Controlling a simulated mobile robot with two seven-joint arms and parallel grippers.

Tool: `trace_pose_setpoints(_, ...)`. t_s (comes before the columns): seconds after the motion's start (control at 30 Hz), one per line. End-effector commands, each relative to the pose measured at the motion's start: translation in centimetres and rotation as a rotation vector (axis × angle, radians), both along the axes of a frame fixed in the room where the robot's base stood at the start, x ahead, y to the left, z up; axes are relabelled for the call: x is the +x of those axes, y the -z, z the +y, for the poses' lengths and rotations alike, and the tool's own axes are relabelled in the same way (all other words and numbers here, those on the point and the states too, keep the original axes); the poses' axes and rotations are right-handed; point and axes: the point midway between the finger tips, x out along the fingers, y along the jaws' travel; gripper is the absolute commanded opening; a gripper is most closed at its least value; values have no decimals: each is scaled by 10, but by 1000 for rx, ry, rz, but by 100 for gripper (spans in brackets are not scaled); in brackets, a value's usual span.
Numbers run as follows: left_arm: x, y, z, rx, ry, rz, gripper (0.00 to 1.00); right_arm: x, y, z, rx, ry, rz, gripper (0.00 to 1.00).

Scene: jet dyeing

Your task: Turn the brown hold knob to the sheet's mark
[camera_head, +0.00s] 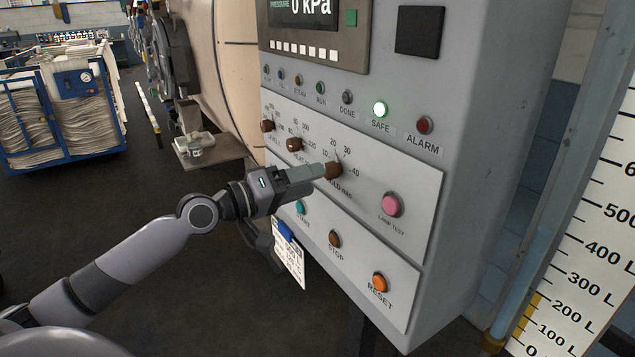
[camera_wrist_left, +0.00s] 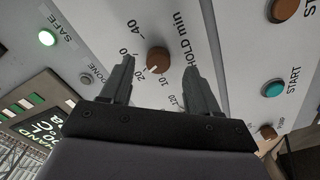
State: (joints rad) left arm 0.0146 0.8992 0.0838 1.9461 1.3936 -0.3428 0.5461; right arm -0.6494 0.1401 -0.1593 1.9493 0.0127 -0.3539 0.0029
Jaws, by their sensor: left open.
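The brown hold knob (camera_head: 334,170), labelled HOLD min, sits on the panel with a scale from 10 to 40. In the left wrist view the knob (camera_wrist_left: 158,60) carries a pale line that appears to point near 20. My left gripper (camera_head: 318,172) is open in front of it. In the left wrist view its fingertips (camera_wrist_left: 159,76) stand on either side of the knob, with gaps visible; contact is not seen. A white sheet (camera_head: 291,262) with a blue clip hangs below the panel; its writing is too small to read. My right gripper is out of view.
Two other brown knobs (camera_head: 294,145) sit left of the hold knob. START (camera_head: 300,207), STOP (camera_head: 335,239), RESET (camera_head: 380,282) and LAMP TEST (camera_head: 391,205) buttons are close by. The green SAFE lamp (camera_head: 380,109) is lit. A litre gauge (camera_head: 590,250) stands at right.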

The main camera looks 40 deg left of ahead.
Motion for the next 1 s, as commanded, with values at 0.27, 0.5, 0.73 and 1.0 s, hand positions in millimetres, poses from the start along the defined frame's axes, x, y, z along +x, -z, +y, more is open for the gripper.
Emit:
trace_pose_setpoints(0.27,-18,2,7,-1,1,3,61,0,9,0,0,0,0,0)
trace_pose_setpoints(0.5,-22,1,8,0,1,2,61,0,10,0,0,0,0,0)
trace_pose_setpoints(0.73,-21,0,8,4,1,-1,61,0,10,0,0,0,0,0)
trace_pose_setpoints(1.0,-23,1,11,322,3,-138,61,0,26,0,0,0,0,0)
